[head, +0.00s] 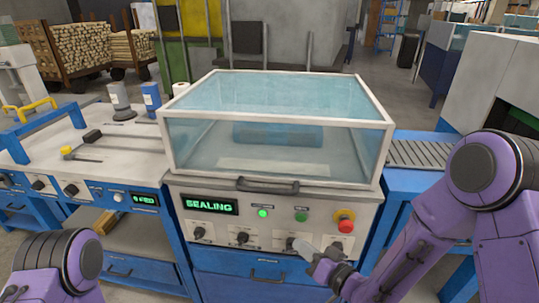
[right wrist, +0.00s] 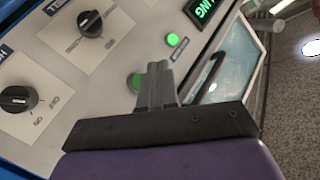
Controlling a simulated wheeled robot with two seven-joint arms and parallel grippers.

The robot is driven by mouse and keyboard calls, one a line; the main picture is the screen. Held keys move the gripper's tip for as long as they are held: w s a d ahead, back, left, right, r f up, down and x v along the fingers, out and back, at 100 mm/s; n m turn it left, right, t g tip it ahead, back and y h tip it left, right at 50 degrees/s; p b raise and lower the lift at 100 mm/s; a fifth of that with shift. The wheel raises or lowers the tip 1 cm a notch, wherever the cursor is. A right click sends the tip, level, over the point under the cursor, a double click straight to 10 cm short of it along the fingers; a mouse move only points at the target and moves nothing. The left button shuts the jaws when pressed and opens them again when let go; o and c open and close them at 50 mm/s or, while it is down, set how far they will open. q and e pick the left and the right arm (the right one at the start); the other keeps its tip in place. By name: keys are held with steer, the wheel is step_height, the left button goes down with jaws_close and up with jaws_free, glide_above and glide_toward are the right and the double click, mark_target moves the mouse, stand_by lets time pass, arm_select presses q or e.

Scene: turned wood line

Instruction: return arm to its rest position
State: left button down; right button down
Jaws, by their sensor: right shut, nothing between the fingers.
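My right gripper (head: 300,245) is in front of the sealing machine's control panel (head: 270,238), just below the green button (head: 301,215). In the right wrist view its fingers (right wrist: 158,68) are together and empty, and they partly cover the green button (right wrist: 134,82). Whether the fingertips touch the panel I cannot tell. My left arm shows only as a purple part at the lower left of the head view; its gripper is out of sight. The machine's clear lid (head: 275,95) is down, the display (head: 209,205) reads SEALING, and a green lamp (head: 263,213) is lit.
A red stop button (head: 345,218) sits right of the green one, with black knobs below. A lid handle (head: 268,185) juts out above the panel. A workbench (head: 85,150) with tools stands left; a roller conveyor (head: 420,153) lies right.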

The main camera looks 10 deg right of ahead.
steer(key=s+d+f+m+g+h+p, duration=0.1)
steer(key=s+d+f+m+g+h, duration=0.15)
steer(key=s+d+f+h, duration=0.35)
steer(key=s+d+f+m+g+h, duration=0.2)
steer(key=s+d+f+g, duration=0.15)
steer(key=f, duration=0.55)
steer(key=s+d+f+g+h, duration=0.1)
steer(key=s+d+f+g, duration=0.1)
steer(key=s, duration=0.6)
steer(key=s+d+f+g+h+p, duration=0.1)
steer(key=s+d+f+g+h, duration=0.1)
steer(key=s, duration=0.7)
step_height(320, 180, down, 3)
steer(key=shift+s+d+r+m+g, duration=0.25)
steer(key=shift+d+m+g, duration=0.25)
steer(key=shift+d, duration=0.3)
